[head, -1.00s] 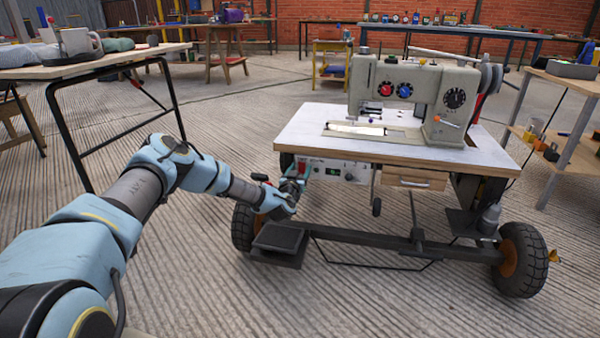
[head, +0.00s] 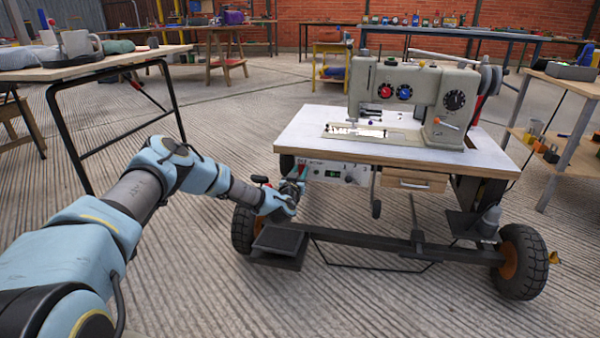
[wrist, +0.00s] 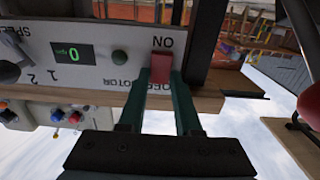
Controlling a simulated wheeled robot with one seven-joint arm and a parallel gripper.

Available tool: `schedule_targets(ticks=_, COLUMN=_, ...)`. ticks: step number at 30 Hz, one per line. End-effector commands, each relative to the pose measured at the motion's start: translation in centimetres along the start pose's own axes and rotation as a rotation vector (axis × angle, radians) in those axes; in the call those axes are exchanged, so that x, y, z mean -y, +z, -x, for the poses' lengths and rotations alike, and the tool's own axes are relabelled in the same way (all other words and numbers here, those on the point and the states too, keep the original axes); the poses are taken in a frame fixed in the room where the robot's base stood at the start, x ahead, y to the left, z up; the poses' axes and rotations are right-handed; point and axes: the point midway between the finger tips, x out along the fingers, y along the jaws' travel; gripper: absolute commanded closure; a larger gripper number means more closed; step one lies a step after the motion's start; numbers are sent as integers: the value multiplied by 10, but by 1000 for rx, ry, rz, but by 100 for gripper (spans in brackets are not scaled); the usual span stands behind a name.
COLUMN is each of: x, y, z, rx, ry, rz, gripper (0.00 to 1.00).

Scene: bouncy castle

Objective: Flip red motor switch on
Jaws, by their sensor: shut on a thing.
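The red motor switch (wrist: 161,68) sits on the white control panel (wrist: 90,62), close to the word ON, with MOTOR lettering beside it. In the wrist view my gripper (wrist: 162,84) has its two green fingers on either side of the switch, shut on it. In the head view my gripper (head: 292,188) is at the left end of the panel (head: 334,172) under the sewing table, and it hides the switch there. The panel display shows a green 0 in the wrist view.
The sewing machine (head: 410,92) stands on the white-topped table (head: 300,132) above the panel. A dark pedal (head: 280,240) and a wheel (head: 242,230) are below my gripper. A drawer (head: 412,181) is right of the panel. The floor in front is clear.

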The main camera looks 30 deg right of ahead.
Motion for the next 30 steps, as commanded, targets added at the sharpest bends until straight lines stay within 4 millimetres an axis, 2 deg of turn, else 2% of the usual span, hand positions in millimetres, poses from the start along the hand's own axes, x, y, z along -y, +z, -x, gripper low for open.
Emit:
schedule_targets(ticks=4, x=-1, y=6, z=0, rx=-31, ry=0, rz=-5, gripper=100)
schedule_targets(ticks=9, x=-1, y=13, z=0, rx=-149, ry=1, rz=-5, gripper=100)
schedule_targets(ticks=15, x=0, y=13, z=1, rx=-262, ry=-1, rz=-3, gripper=100)
schedule_targets(ticks=28, x=1, y=10, z=1, rx=-295, ry=-1, rz=0, gripper=100)
schedule_targets(ticks=29, x=1, y=10, z=1, rx=-295, ry=-1, rz=0, gripper=65)
schedule_targets(ticks=30, x=0, y=10, z=1, rx=-295, ry=-1, rz=0, gripper=61)
